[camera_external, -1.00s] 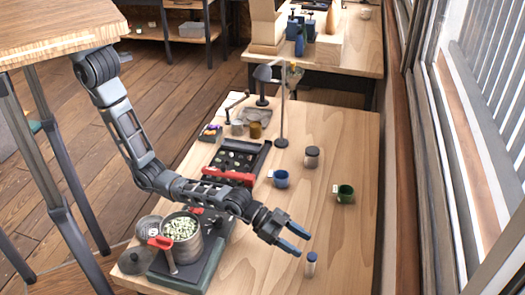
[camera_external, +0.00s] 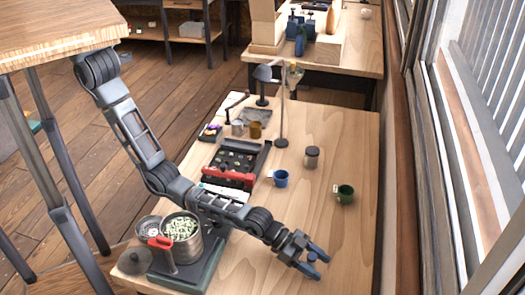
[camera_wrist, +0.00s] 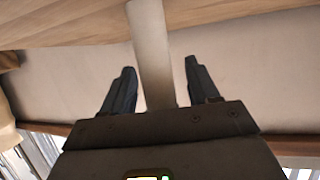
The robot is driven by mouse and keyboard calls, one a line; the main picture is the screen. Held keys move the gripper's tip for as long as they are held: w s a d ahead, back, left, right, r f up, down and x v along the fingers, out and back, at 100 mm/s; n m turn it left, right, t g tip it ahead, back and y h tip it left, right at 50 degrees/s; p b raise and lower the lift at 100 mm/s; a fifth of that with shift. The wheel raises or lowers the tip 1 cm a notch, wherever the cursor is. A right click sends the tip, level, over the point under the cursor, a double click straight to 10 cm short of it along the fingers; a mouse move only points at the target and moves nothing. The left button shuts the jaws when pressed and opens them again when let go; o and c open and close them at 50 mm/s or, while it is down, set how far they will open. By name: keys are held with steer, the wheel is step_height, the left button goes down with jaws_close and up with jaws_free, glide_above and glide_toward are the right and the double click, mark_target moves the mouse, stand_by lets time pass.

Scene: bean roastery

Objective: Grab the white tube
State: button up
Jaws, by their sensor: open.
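In the wrist view the pale tube (camera_wrist: 150,45) runs from the top edge down between the two dark fingers of my gripper (camera_wrist: 159,68). The fingers are open on either side of it, with a visible gap on each side. The tube's lower part is hidden by my gripper in the external view.
A metal pot of beans (camera_external: 182,228) is at the left. The table around the tube is mostly clear.

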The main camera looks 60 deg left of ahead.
steer(key=shift+c, duration=0.4)
steer(key=c, duration=0.9)
